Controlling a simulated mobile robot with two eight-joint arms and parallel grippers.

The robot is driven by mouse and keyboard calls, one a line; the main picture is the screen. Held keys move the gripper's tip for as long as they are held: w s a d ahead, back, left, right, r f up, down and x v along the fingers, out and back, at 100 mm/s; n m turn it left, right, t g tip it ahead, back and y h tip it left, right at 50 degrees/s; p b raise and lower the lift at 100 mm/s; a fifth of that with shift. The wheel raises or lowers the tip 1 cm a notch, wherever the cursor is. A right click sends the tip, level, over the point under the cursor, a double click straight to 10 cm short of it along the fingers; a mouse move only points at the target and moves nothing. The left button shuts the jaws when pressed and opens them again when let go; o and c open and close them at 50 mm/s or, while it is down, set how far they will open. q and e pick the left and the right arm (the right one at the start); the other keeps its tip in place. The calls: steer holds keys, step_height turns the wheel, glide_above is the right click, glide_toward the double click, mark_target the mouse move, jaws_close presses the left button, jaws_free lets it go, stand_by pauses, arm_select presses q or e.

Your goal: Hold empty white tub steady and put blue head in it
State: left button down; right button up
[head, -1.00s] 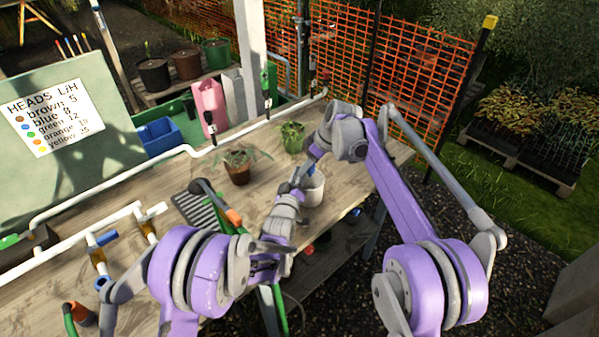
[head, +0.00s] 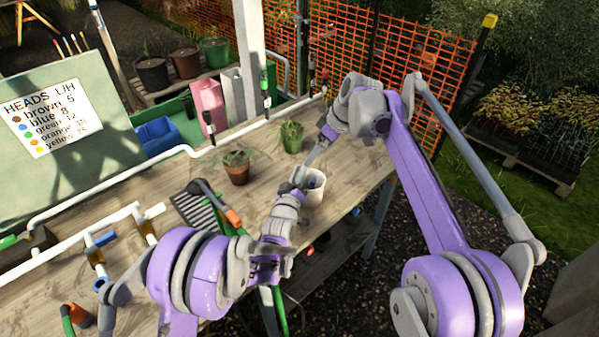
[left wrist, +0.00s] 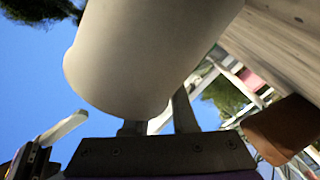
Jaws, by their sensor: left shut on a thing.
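The white tub (head: 315,192) stands near the table's front edge, right of the middle in the head view. It fills the top of the left wrist view (left wrist: 145,50). My left gripper (head: 301,176) is shut on the tub's side, with its fingers (left wrist: 160,120) against the wall. My right gripper (head: 317,153) is above the tub, pointing down and left. I cannot tell whether its fingers are apart. No blue head shows clearly at the tub or in the right gripper now; the inside of the tub is mostly hidden.
A terracotta pot with a plant (head: 238,173) and a green pot (head: 291,140) stand behind the tub. A hose wand with an orange part (head: 233,217) lies left of my left gripper. White pipes (head: 112,222) run along the table's left. Bare wood lies between.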

arm_select(q)
steer(key=shift+f, duration=0.2)
steer(key=c, duration=1.1)
jaws_free()
steer(key=o, duration=0.5)
steer(key=shift+w, duration=0.25)
steer(key=shift+c, duration=0.2)
arm_select(e)
steer(key=shift+w+f, duration=0.15)
steer(key=shift+w, duration=0.1)
arm_select(q)
steer(key=shift+s, duration=0.1)
